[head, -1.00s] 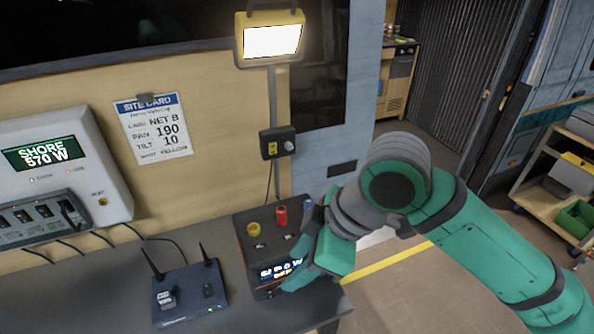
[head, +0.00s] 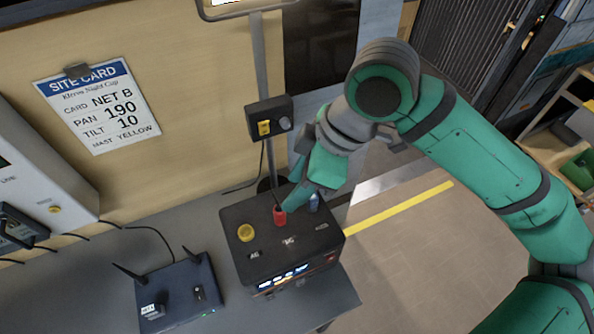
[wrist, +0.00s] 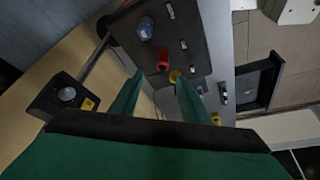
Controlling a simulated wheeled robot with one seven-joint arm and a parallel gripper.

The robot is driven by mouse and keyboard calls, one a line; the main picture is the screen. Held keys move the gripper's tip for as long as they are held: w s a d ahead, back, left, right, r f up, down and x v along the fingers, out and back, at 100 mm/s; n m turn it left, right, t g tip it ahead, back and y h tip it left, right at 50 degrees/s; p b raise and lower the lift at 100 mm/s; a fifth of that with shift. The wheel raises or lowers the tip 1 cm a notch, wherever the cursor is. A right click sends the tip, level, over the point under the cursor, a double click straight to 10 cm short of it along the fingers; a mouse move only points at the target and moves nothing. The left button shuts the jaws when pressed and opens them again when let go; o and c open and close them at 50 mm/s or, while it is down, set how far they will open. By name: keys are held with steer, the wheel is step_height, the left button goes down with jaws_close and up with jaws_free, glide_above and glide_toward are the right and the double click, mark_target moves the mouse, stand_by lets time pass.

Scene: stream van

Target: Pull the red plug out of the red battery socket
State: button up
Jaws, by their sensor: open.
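The red plug (head: 280,216) stands upright on top of the dark battery box (head: 240,262). The red socket under it cannot be told apart from it. In the wrist view the red plug (wrist: 163,62) lies just beyond the fingertips, roughly between their lines. My gripper (head: 287,203) comes in from the upper right, low over the back of the box, its tips close to the red plug. In the wrist view my gripper (wrist: 158,76) has its two green fingers apart with nothing held. Whether a finger touches the plug cannot be told.
A blue connector (head: 314,202) and a yellow one (head: 246,233) stand on the box on either side of the red plug. A router with antennas (head: 180,296) sits to the left on the grey bench.

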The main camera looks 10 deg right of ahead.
mark_target(277, 208)
steer(key=x, duration=0.7)
steer(key=shift+s+f, duration=0.35)
steer(key=shift+f, duration=0.05)
steer(key=shift+x, duration=0.95)
steer(key=shift+w, duration=0.1)
steer(key=shift+r, duration=0.1)
jaws_close()
